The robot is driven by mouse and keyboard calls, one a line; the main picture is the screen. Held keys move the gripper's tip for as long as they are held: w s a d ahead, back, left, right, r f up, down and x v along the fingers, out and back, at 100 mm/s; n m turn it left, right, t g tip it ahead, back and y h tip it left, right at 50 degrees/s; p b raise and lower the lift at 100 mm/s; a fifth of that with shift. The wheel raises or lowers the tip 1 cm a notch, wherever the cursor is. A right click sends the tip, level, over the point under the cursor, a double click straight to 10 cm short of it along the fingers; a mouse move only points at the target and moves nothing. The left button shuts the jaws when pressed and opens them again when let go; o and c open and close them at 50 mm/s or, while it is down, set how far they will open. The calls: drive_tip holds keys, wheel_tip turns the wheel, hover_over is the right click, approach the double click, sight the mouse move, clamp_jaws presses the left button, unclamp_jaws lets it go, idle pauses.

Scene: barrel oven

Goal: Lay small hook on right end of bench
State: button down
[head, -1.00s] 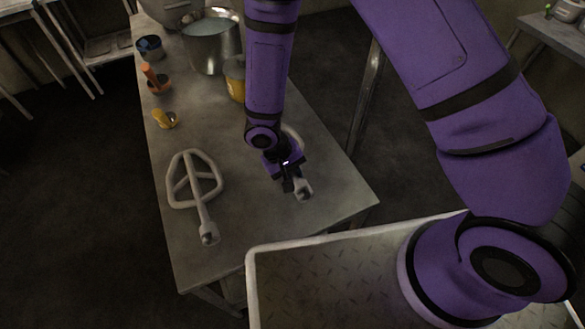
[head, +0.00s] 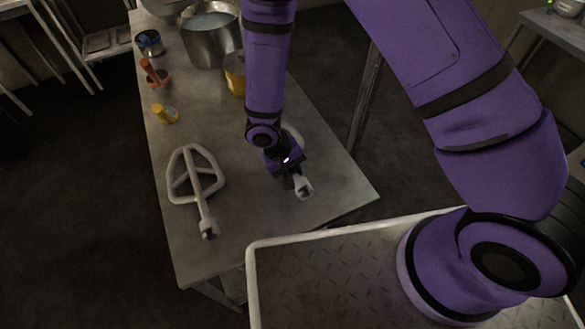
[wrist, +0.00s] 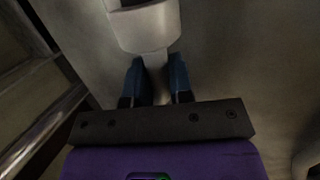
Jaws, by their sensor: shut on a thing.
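The small hook (head: 303,187) is a pale grey metal piece with a thick socket end. It is at the right side of the bench (head: 245,215), near the end closest to me. My gripper (head: 291,178) points down and is shut on its shaft. In the wrist view the hook's socket end (wrist: 146,25) shows beyond the blue-lined fingers (wrist: 155,80), which sit on both sides of the shaft. The rest of the hook is mostly hidden behind my gripper and arm. I cannot tell whether the hook touches the bench top.
A flat grey beater (head: 195,185) lies to the left on the bench. Farther back are a yellow jar (head: 164,114), an orange-handled tool in a small bowl (head: 155,75), a blue-filled tin (head: 149,43), a steel pot (head: 211,38) and a yellow container (head: 235,75).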

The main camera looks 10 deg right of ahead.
drive_tip(key=shift+f, duration=0.35)
drive_tip(key=c, duration=1)
unclamp_jaws()
drive_tip(key=shift+o, duration=0.4)
drive_tip(key=shift+a, duration=0.1)
drive_tip(key=shift+s+a, duration=0.1)
drive_tip(key=shift+c, duration=0.4)
drive_tip(key=shift+o, duration=0.4)
drive_tip(key=v, duration=1)
drive_tip(key=shift+w+r, duration=0.2)
drive_tip(key=shift+r, duration=0.15)
drive_tip(key=shift+s, duration=0.15)
